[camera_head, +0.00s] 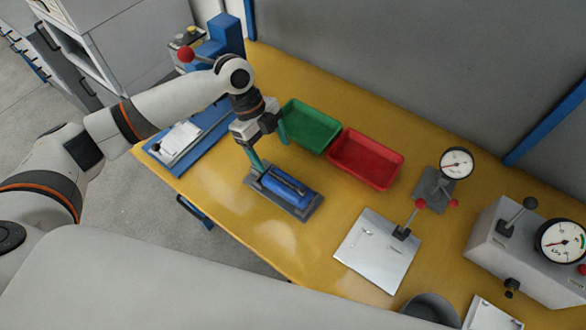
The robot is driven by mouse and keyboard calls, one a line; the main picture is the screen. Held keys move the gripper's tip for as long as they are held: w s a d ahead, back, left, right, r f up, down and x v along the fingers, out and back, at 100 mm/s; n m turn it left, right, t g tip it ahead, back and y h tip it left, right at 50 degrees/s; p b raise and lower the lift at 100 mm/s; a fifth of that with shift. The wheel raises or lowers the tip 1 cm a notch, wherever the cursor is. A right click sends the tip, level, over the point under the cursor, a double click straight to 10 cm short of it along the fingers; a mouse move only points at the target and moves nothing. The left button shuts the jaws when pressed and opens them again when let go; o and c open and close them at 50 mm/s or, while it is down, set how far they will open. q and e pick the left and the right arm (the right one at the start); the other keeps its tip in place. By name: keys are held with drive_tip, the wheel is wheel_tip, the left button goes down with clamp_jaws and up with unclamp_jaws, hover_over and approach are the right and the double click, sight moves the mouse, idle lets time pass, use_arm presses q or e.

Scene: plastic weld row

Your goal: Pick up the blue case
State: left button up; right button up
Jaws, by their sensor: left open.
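The blue case (287,187) lies on a dark grey base plate (306,212) on the yellow table. A dark bar or handle runs along the top of the case. My left gripper (269,150) is open and points down, with its teal fingers apart. One finger is near the far left end of the case and the other is by the green tray. I cannot tell whether either finger touches the case. My right gripper is not in view.
A green tray (289,107) and a red tray (372,178) stand behind the case. A blue press with a red knob (186,54) is at the back left. A white plate (362,270) and gauge devices (457,163) are to the right. Bare table (215,183) lies left of the case.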

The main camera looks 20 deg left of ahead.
use_arm(q)
drive_tip(key=p, duration=0.2)
hover_over(287, 183)
drive_tip(key=a, duration=0.2)
drive_tip(key=f, duration=0.4)
drive_tip(key=shift+a+f, duration=0.15)
drive_tip(key=shift+a, duration=0.05)
drive_tip(key=x, duration=0.1)
drive_tip(key=p+x, duration=0.1)
drive_tip(key=x, duration=0.1)
drive_tip(key=shift+w+d, duration=0.15)
drive_tip(key=shift+w, duration=0.15)
drive_tip(key=x, duration=0.2)
drive_tip(key=shift+d+f, duration=0.1)
drive_tip(key=shift+f, duration=0.2)
drive_tip(key=shift+f+p, duration=0.3)
drive_tip(key=shift+f, duration=0.1)
drive_tip(key=shift+c, duration=0.2)
drive_tip(key=c, duration=1.1)
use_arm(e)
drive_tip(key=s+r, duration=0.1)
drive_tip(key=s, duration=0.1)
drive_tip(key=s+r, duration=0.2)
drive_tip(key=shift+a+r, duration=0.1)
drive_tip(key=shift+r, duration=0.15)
